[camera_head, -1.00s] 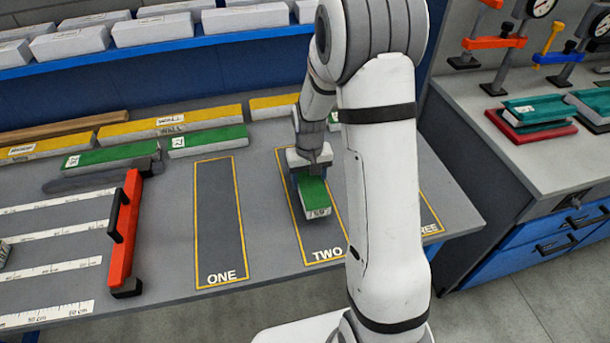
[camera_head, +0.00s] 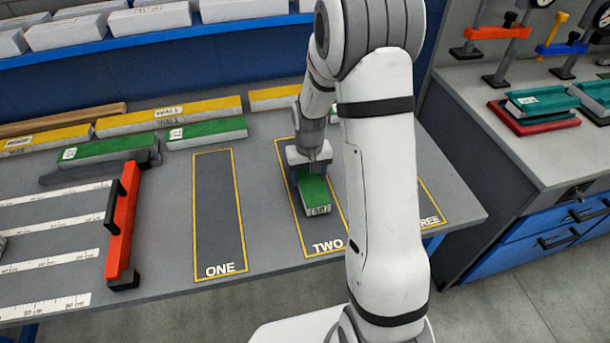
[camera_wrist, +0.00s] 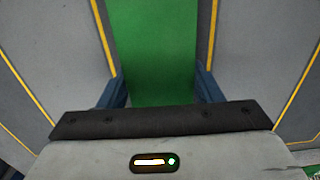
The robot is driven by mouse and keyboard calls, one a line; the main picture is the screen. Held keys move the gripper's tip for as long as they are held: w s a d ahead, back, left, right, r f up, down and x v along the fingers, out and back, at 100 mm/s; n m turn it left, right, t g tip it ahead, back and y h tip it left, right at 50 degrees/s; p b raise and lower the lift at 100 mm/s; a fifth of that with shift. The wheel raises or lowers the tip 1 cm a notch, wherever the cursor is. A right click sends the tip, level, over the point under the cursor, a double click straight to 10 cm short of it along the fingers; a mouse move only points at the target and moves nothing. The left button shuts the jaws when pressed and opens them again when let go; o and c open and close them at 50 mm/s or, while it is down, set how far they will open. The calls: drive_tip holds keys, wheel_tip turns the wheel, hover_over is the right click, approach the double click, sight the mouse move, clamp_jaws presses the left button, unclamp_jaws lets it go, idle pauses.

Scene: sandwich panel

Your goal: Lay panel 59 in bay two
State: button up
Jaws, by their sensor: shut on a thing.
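My gripper (camera_head: 308,168) is shut on a green-topped panel (camera_head: 314,192) over bay two (camera_head: 326,228). The panel's pale end carries a small label that I cannot read surely. The panel lies along the bay, between its yellow side lines. In the wrist view, the fingers (camera_wrist: 160,88) grip both long sides of the panel (camera_wrist: 153,40), with a grey gap to the yellow line on each side. I cannot tell whether the panel touches the bay floor. The far part of the panel is hidden under my gripper.
Bay one (camera_head: 219,215) is empty. Bay three (camera_head: 432,207) is mostly hidden behind my arm. Green panels (camera_head: 207,131) and yellow panels (camera_head: 170,115) stand along the back. An orange-red bar with a handle (camera_head: 122,225) lies at left. A side bench (camera_head: 520,150) holds clamps.

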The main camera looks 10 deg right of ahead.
drive_tip(key=shift+f, duration=0.3)
drive_tip(key=o, duration=1.1)
drive_tip(key=shift+r, duration=0.15)
